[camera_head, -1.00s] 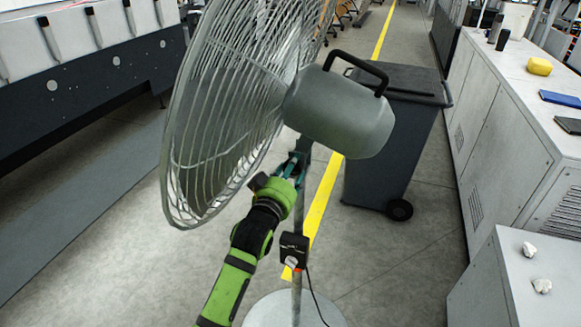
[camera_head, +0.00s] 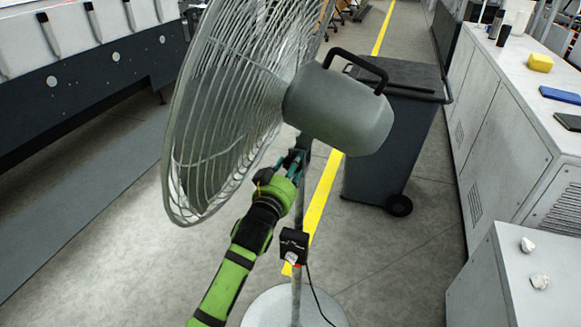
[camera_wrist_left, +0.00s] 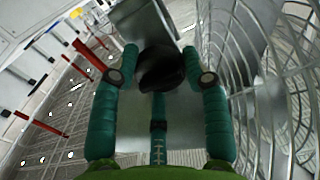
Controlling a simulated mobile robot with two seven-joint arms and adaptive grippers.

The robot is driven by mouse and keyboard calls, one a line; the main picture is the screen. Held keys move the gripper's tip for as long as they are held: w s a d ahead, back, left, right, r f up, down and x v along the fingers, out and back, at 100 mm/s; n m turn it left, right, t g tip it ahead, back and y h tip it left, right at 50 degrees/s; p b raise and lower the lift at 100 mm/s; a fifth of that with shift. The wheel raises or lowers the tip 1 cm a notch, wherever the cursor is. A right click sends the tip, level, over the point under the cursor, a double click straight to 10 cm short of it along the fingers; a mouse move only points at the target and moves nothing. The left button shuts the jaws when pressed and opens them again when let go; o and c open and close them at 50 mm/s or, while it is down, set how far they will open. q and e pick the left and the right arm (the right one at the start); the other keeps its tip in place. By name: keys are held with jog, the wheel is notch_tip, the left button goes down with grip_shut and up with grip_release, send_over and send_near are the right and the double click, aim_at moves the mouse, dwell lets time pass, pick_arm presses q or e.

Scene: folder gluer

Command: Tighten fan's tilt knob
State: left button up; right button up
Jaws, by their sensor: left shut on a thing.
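The fan (camera_head: 340,108) stands in the middle of the head view, its wire cage (camera_head: 225,110) facing left and its motor housing to the right. My left gripper (camera_head: 295,158) is at the fan's neck, just below the housing. In the head view the knob is hidden by the gripper. My right gripper is not in view.
The fan's pole carries a black control box (camera_head: 294,245) with a cable, above a round base (camera_head: 268,308). A dark wheeled bin (camera_head: 400,150) stands behind the fan. Grey cabinets (camera_head: 505,130) line the right; a machine (camera_head: 80,80) stands at left. The cage is close beside my gripper.

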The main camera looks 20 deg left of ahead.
pick_arm(q)
jog(key=o, duration=1.1)
jog(key=shift+f, duration=0.45)
jog(key=shift+o, duration=0.2)
jog(key=shift+r, duration=0.15)
jog(key=s, duration=1.2)
jog(key=shift+a, duration=0.2)
